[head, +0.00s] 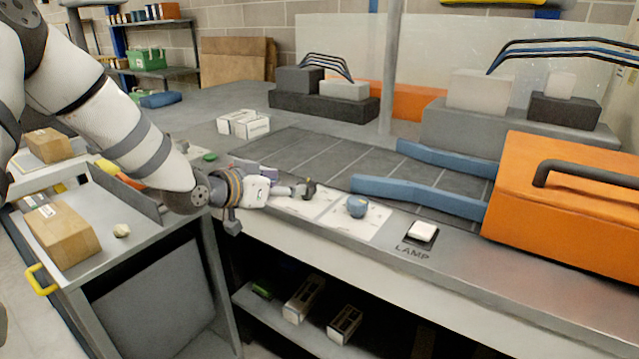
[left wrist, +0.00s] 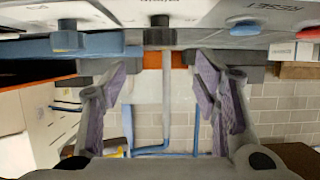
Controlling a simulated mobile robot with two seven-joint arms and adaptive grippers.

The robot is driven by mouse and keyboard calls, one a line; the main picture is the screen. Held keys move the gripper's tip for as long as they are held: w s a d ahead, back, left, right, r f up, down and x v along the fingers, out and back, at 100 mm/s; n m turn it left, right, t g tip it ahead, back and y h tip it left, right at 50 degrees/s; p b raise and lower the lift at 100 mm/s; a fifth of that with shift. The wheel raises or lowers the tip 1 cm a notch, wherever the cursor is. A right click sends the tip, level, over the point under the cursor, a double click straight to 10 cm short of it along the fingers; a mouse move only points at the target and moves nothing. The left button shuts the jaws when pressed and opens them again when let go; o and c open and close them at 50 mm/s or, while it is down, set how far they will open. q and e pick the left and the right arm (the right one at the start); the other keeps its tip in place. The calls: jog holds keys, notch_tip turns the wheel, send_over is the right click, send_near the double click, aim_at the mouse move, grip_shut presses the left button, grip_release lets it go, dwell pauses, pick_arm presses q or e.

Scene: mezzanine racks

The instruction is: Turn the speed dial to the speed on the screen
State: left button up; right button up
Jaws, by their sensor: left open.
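My left gripper (head: 285,186) reaches over the console from the left, its fingers pointing towards a small dark knob (head: 308,189) on a white panel. In the left wrist view, my open gripper (left wrist: 160,88) has its two purple-padded fingers well apart. The dark knob (left wrist: 160,33) shows between them at the top of that view, with nothing held. A blue knob (head: 356,207) stands on the panel to the right of the dark one. The panel print is too small to read, so I cannot tell which knob is the speed dial. I cannot make out a screen.
A white lamp button (head: 422,231) sits right of the knobs, before an orange housing (head: 565,205). Blue rails (head: 425,195) border the dark conveyor (head: 300,155). A blue button (left wrist: 245,27) shows near upside-down RESET lettering. A cardboard box (head: 62,235) stands on the left cart.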

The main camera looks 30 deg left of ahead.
aim_at(305, 184)
pick_arm(q)
jog(key=x, duration=0.3)
jog(key=b+x, duration=0.1)
jog(key=x, duration=0.2)
jog(key=f+b+x, duration=0.1)
jog(key=x, duration=0.2)
jog(key=shift+w, duration=0.15)
jog(key=shift+r, duration=0.2)
pick_arm(e)
jog(key=shift+g, duration=0.7)
jog(key=s+f, duration=0.3)
jog(key=shift+s+f, duration=0.1)
jog(key=shift+s, duration=0.1)
pick_arm(q)
jog(key=shift+c, duration=0.6)
jog(key=c, duration=1)
